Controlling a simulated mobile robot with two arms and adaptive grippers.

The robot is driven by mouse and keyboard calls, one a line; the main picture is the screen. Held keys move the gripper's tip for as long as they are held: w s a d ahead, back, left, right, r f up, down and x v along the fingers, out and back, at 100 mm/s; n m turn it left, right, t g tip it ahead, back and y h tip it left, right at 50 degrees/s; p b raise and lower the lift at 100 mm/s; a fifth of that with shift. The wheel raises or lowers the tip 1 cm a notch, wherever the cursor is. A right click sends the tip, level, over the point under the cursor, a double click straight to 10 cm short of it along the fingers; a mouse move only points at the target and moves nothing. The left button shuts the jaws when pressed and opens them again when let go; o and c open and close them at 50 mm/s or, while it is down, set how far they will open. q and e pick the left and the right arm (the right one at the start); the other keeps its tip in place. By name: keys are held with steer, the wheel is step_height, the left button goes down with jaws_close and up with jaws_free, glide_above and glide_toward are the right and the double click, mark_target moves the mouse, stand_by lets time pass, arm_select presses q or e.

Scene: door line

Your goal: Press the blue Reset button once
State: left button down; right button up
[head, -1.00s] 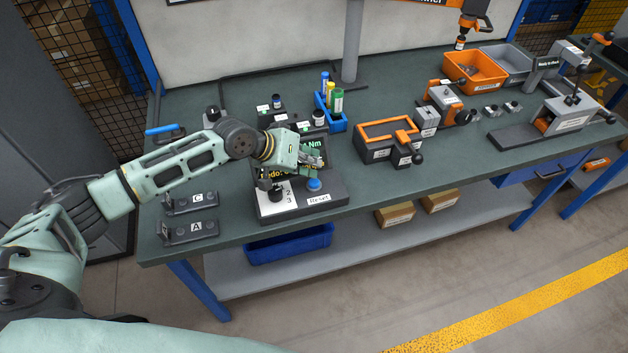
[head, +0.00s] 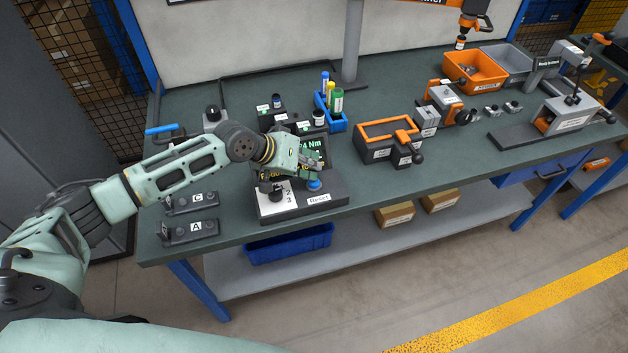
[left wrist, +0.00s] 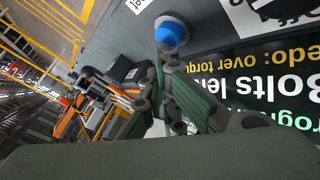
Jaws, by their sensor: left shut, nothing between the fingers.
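The blue Reset button (head: 314,184) sits on the front right of a dark control box (head: 330,193), beside a white "Reset" label (head: 319,199). A black knob (head: 276,193) on a numbered white plate is to its left. My left gripper (head: 315,177) is shut and empty, with its fingertips just above and behind the button; I cannot tell whether they touch it. In the left wrist view the blue button (left wrist: 171,33) shows just beyond the fingertips (left wrist: 165,60). The gripper partly hides the box's screen (left wrist: 265,75). My right gripper is not in view.
A blue holder (head: 338,124) with colored tubes stands behind the box. An orange-rimmed tray (head: 388,130) is to the right, and brackets labeled C (head: 197,199) and A (head: 196,227) lie left. The bench front (head: 420,185) is bare.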

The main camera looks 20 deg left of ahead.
arm_select(q)
steer(key=shift+f, duration=0.4)
stand_by(0.4)
steer(key=shift+r+p, duration=0.85)
steer(key=shift+r, duration=0.1)
step_height(320, 180, up, 5)
steer(key=p, duration=0.5)
stand_by(0.6)
